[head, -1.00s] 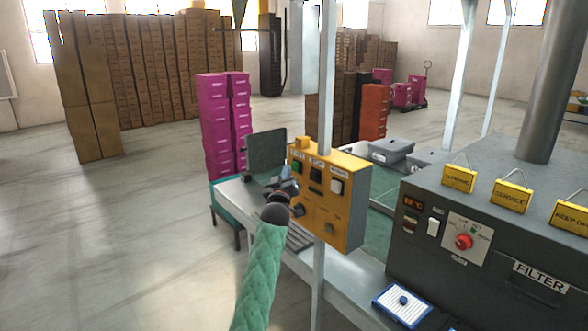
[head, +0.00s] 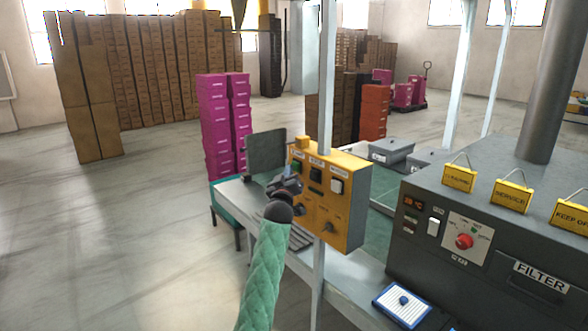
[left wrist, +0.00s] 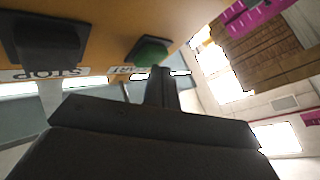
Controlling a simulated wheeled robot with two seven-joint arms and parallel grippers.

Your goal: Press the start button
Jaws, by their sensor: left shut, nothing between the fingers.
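The yellow control box (head: 347,218) is fixed to a pale post above the bench. Its green start button (left wrist: 151,51) shows in the left wrist view, beside a partly hidden label that seems to read START. A black button (left wrist: 45,38) sits over the STOP label to its left. My left gripper (head: 292,172) is shut and empty, in front of the upper left of the box face. In the left wrist view its fingertips (left wrist: 161,72) are right by the green button's lower edge; I cannot tell whether they touch. My right gripper is not in view.
A dark monitor (head: 266,151) stands behind my left gripper. The grey filter machine (head: 480,245) with hanging yellow signs fills the right side. Pink boxes (head: 213,115) are stacked behind the bench. The floor at left is clear.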

